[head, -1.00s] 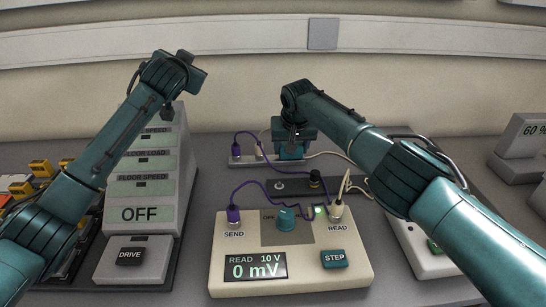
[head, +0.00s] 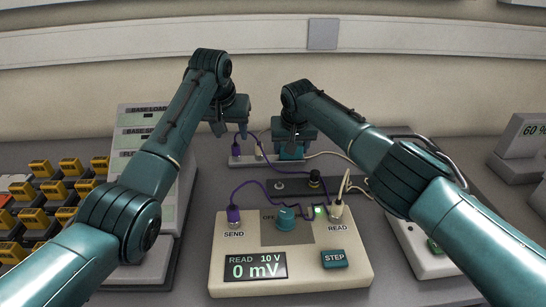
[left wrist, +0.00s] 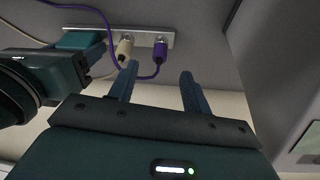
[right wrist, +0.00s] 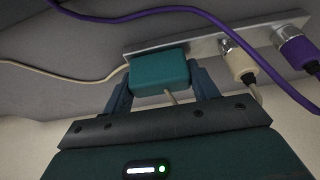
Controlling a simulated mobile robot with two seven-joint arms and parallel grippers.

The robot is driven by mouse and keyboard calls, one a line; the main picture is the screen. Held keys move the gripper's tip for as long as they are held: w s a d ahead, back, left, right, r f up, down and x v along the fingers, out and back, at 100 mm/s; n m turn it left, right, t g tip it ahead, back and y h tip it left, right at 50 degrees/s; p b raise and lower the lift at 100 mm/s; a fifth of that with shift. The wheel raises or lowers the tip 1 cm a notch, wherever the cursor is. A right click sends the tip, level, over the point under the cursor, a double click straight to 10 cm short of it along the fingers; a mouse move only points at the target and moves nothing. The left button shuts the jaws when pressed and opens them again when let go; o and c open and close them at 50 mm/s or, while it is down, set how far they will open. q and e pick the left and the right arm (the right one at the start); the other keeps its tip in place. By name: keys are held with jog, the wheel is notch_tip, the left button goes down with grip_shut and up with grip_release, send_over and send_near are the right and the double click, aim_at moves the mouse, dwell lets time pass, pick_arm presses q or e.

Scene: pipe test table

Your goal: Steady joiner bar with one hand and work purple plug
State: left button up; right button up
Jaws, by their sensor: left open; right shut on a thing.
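The grey joiner bar (head: 247,161) lies behind the meter box. It carries a teal block (head: 292,154), a cream plug (left wrist: 125,47) and the purple plug (left wrist: 159,48), which is seated at the bar's end with a purple cable. My right gripper (head: 291,146) is shut on the teal block, which sits between its fingers in the right wrist view (right wrist: 161,76). My left gripper (head: 229,130) is open and empty, just above the purple plug. In the left wrist view its fingers (left wrist: 160,80) are apart from the plug, which shows beyond and between them.
The cream meter box (head: 300,273) stands in front, reading 0 mV, with SEND and READ plugs and a teal knob (head: 286,218). A dark strip (head: 300,188) lies behind it. A grey load panel (head: 136,120) and several yellow blocks (head: 70,167) are at the left. Purple cables loop between.

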aim_at(235, 147)
pick_arm(q)
jog(key=x, duration=0.5)
jog(key=shift+f, duration=0.15)
jog(key=shift+w+d+f, duration=0.15)
jog(key=shift+w+f, duration=0.25)
jog(key=shift+f, duration=0.2)
jog(key=shift+x, duration=0.8)
jog(key=shift+f, duration=0.1)
jog(key=shift+s, duration=0.1)
jog(key=shift+c, duration=0.4)
grip_shut()
jog(key=shift+o, duration=1.8)
grip_release()
jog(key=shift+o, duration=0.6)
